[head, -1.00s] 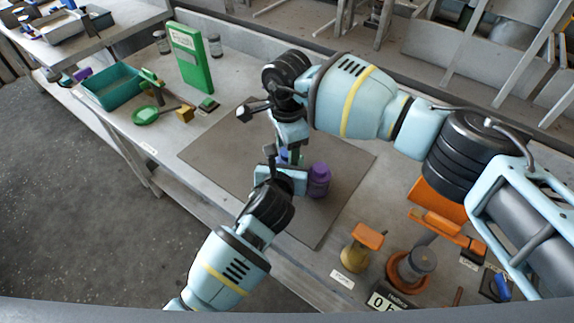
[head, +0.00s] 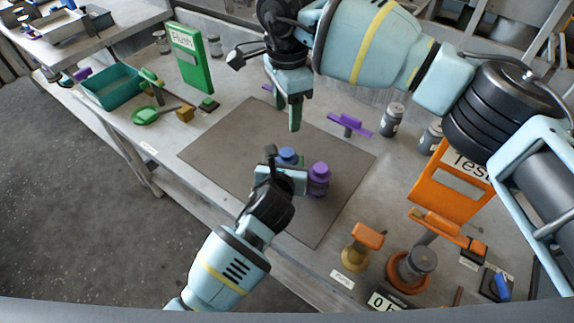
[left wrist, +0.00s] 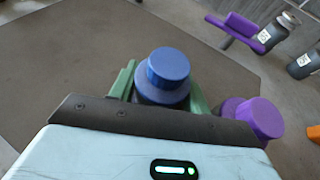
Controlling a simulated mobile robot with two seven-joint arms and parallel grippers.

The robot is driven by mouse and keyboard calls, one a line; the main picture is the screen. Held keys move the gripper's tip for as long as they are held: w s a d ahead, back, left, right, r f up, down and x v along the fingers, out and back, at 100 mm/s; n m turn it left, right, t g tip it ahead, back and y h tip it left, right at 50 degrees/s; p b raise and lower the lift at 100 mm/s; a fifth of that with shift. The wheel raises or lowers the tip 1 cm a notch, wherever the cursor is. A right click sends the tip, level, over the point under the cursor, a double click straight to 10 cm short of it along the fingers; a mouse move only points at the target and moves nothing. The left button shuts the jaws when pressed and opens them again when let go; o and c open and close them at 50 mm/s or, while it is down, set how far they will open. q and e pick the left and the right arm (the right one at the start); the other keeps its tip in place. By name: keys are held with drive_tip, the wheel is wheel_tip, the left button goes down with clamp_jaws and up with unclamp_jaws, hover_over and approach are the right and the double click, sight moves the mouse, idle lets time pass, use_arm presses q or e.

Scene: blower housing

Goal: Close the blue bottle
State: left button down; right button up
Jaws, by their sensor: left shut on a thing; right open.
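The blue bottle (left wrist: 163,97) stands upright between the green fingers of my left gripper (left wrist: 160,85), with a blue cap (left wrist: 168,66) on its top. In the head view only the top of the blue bottle (head: 287,155) shows behind my left gripper (head: 290,168); its lower part is hidden. My left gripper is shut on the bottle. My right gripper (head: 290,110) is open and empty, raised above the mat behind the bottle. Whether the cap is fully tight cannot be told.
A purple bottle (head: 318,180) stands close to the right of the blue one on the grey mat (head: 225,150). A purple stand (head: 350,125) and grey jars (head: 391,120) are behind. Orange tools and a sign (head: 450,185) are at right. The mat's left part is clear.

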drive_tip(key=shift+r, duration=0.2)
use_arm(q)
drive_tip(key=c, duration=0.6)
unclamp_jaws()
drive_tip(key=shift+s, duration=0.1)
use_arm(e)
drive_tip(key=shift+r, duration=0.1)
use_arm(q)
drive_tip(key=p+v, duration=0.1)
drive_tip(key=v, duration=0.5)
drive_tip(key=shift+s+a+r, duration=0.1)
drive_tip(key=shift+s+r, duration=0.1)
drive_tip(key=shift+r, duration=0.05)
drive_tip(key=shift+s+a+r+p, duration=0.15)
drive_tip(key=shift+s+p, duration=0.15)
drive_tip(key=shift+s, duration=0.25)
use_arm(e)
drive_tip(key=shift+t, duration=0.3)
wheel_tip(320, 180, up, 4)
drive_tip(key=shift+r, duration=0.1)
